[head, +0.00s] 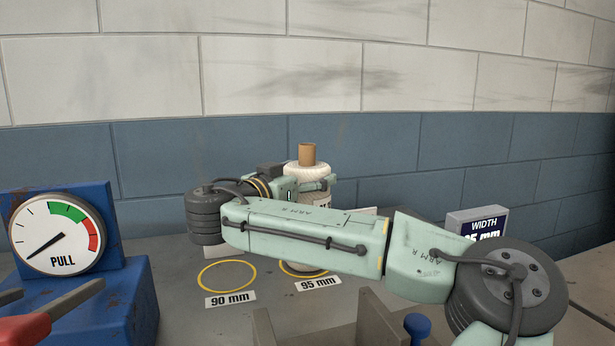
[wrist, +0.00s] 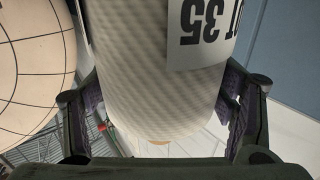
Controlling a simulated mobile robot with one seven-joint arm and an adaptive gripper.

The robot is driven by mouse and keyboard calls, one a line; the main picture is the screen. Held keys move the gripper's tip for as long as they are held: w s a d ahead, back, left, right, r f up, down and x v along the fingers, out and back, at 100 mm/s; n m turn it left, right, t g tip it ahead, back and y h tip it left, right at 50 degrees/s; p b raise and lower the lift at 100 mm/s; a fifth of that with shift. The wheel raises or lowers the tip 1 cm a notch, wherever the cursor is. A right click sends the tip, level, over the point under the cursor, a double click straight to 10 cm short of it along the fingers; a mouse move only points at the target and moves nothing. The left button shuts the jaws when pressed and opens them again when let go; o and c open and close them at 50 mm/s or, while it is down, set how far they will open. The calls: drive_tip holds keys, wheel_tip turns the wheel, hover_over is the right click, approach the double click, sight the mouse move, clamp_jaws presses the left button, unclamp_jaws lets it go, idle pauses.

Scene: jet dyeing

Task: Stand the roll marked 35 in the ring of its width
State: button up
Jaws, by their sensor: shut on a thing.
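The white roll (head: 305,176) has a brown core sticking out of its top and stands upright in the head view. Its label with 35 shows upside down in the wrist view (wrist: 150,80). My gripper (head: 312,185) is shut on the roll, with one finger on each side of it in the wrist view (wrist: 157,112). The yellow ring marked 95 mm (head: 287,270) is below the roll, partly covered by my arm. A pale edge shows at that ring; whether the roll touches the table is hidden. The yellow ring marked 90 mm (head: 228,289) is empty, to the left.
A blue block with a PULL gauge (head: 58,235) stands at the left, with red-handled pliers (head: 40,322) in front. A WIDTH display (head: 483,224) stands at the right, its number partly covered by my arm. A grey holder with a blue knob (head: 418,326) is in front.

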drive_tip(key=shift+f, duration=0.1)
drive_tip(key=o, duration=1.9)
drive_tip(key=shift+o, duration=0.2)
drive_tip(key=shift+s+a, duration=0.15)
drive_tip(key=b+v, duration=0.3)
drive_tip(key=v, duration=0.4)
drive_tip(key=shift+s, duration=0.1)
